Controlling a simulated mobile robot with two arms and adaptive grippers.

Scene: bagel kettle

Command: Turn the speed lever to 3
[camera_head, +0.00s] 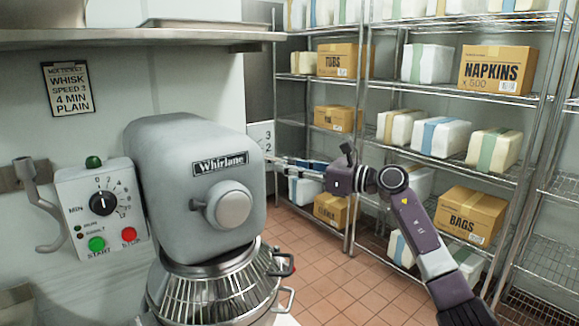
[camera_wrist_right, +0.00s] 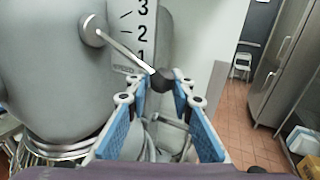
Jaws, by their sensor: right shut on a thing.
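The grey mixer (camera_head: 205,165), marked Whirlane, stands at centre-left in the head view. In the wrist view its speed lever (camera_wrist_right: 122,50) is a thin metal rod from a round hub, ending in a black knob (camera_wrist_right: 163,79). A white number plate (camera_wrist_right: 143,35) behind it shows 3, 2 and 1 from top down. The rod slants down to the right, its end near and just below the 1. My right gripper (camera_wrist_right: 163,92) is shut on the lever's knob, between its blue-padded fingers. In the head view my right gripper (camera_head: 305,169) is beside the mixer's right side, its fingertips partly hidden.
A wire bowl guard (camera_head: 215,295) sits under the mixer head. Wire shelves (camera_head: 455,88) with boxes stand at right. The tiled floor (camera_head: 330,268) between is clear.

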